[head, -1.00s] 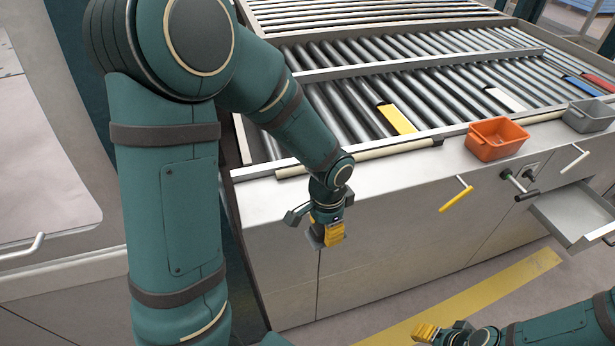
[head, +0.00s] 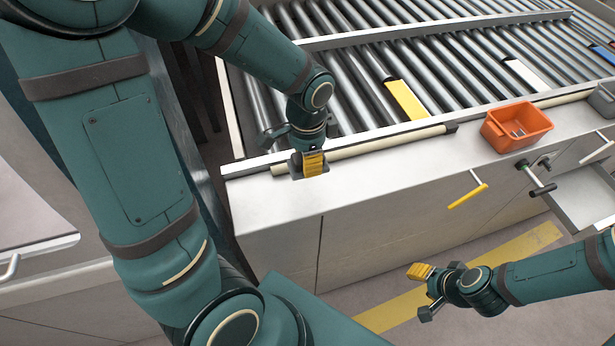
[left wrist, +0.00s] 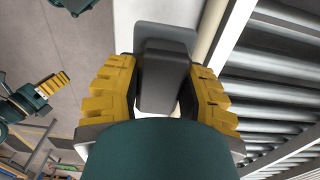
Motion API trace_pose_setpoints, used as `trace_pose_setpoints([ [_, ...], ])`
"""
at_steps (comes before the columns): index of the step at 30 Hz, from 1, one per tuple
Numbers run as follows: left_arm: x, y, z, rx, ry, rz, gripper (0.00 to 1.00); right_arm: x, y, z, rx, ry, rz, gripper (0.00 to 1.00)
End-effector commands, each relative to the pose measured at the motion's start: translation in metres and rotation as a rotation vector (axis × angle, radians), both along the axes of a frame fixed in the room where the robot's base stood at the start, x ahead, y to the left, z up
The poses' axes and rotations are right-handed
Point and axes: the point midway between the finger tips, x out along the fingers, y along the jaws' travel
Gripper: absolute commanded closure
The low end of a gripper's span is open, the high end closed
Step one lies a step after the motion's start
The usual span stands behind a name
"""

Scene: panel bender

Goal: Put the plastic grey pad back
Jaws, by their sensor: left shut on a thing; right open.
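The grey pad (left wrist: 165,80) shows in the left wrist view as a dark grey block on a lighter grey plate. My left gripper (head: 311,168) is shut on the block, with a yellow finger on each side. In the head view it is at the left end of the machine's front ledge, by the cream bar (head: 365,149). Little of the pad shows there, and I cannot tell whether it touches the ledge. My right gripper (head: 420,292) is open and empty, low in front of the cabinet. It also shows in the left wrist view (left wrist: 45,90).
The roller table (head: 350,85) lies behind the ledge, with a yellow block (head: 407,100) and a white block (head: 524,74) on it. An orange bin (head: 517,125) stands on the ledge at right. An open drawer (head: 590,195) and handles stick out from the front.

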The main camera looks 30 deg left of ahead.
Motion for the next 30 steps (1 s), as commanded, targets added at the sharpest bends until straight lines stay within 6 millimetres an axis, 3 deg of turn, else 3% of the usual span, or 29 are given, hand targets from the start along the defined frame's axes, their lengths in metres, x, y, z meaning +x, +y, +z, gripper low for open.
trace_pose_setpoints([
  [4, -0.001, 0.0, -0.03, 0.0, 0.005, 0.001, 0.93, 0.0, 0.0, -0.008, -0.001, 0.001, 0.0, 0.53],
  [11, 0.0, 0.0, -0.047, 0.0, 0.003, 0.001, 0.93, 0.0, 0.001, -0.011, -0.002, 0.0, 0.0, 0.53],
  [18, -0.001, 0.0, -0.078, 0.0, 0.004, 0.0, 0.93, 0.0, 0.001, -0.018, -0.003, 0.001, 0.0, 0.53],
  [30, 0.0, 0.0, -0.083, -0.001, -0.001, 0.001, 0.93, 0.001, 0.001, -0.021, -0.004, 0.0, 0.0, 0.53],
])
